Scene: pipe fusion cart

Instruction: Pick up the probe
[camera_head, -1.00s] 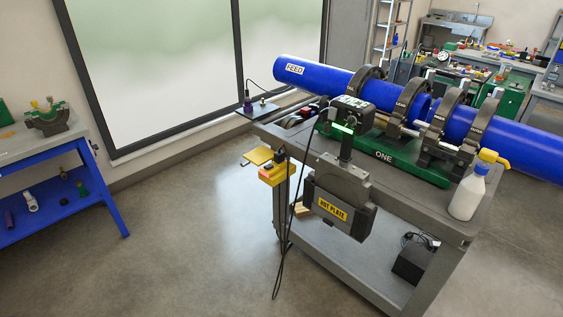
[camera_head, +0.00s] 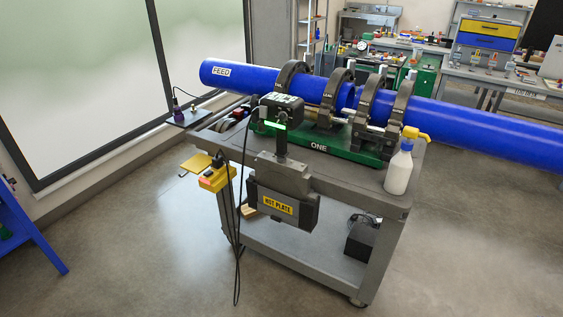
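A small dark probe-like item with a purple part (camera_head: 177,108) stands upright on a small grey side shelf (camera_head: 190,121) at the left end of the cart. A thin black cord loops up from its top. I take this to be the probe, but it is too small to be sure. Neither of my grippers is in view, and nothing is seen touching the item.
The grey cart (camera_head: 372,196) carries blue pipes (camera_head: 455,120) in black clamps on a green base (camera_head: 340,147). A hot plate (camera_head: 279,207) and yellow control box (camera_head: 213,179) hang in front, with dangling cables. A white bottle (camera_head: 399,172) stands right. Floor in front is clear.

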